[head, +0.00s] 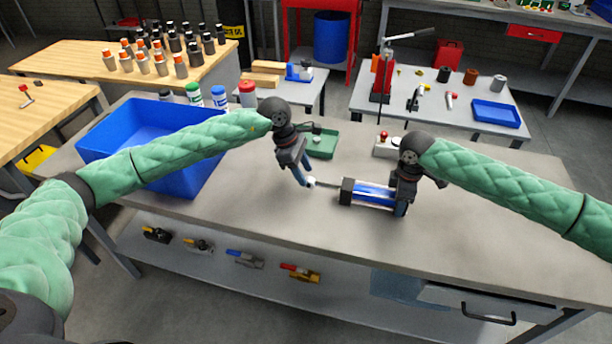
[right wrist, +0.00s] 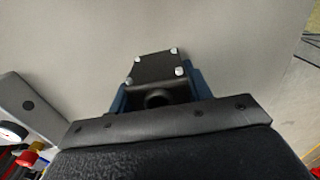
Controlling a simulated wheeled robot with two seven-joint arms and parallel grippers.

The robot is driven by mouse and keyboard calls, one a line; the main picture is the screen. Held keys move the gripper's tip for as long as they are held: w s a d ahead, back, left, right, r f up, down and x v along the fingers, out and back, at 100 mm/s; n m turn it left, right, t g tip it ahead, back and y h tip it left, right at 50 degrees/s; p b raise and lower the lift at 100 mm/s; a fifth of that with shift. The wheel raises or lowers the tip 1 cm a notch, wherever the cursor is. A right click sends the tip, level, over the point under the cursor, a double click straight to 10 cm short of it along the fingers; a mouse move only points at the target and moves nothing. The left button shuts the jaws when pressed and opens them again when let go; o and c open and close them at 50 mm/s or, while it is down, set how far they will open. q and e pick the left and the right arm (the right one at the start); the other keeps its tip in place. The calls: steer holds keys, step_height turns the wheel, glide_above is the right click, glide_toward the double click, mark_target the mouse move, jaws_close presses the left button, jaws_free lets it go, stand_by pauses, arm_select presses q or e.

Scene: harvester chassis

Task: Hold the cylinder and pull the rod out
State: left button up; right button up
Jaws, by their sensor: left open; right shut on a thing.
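The cylinder (head: 371,194) lies on the grey workbench, with a blue see-through barrel and dark end blocks. Its thin rod (head: 328,185) sticks out to the left and ends in a light tip (head: 311,182). My right gripper (head: 401,208) is shut on the cylinder's right end. In the right wrist view, the dark end block (right wrist: 155,68) with bright bolts sits between the blue fingers. My left gripper (head: 305,184) is open at the rod's tip, its fingers pointing down. Whether it touches the tip, I cannot tell.
A blue bin (head: 205,175) stands left on the workbench (head: 270,225). A green tray (head: 322,145) and a small device with a red knob (head: 385,146) lie behind the grippers. Bottles (head: 219,97) stand behind the bin. The bench front is clear.

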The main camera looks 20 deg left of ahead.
arm_select(q)
steer(key=v, duration=0.9)
steer(key=shift+a+r, duration=0.15)
steer(key=shift+r, duration=0.05)
arm_select(e)
steer(key=o, duration=1.4)
steer(key=shift+o, duration=0.2)
steer(key=shift+r, duration=0.15)
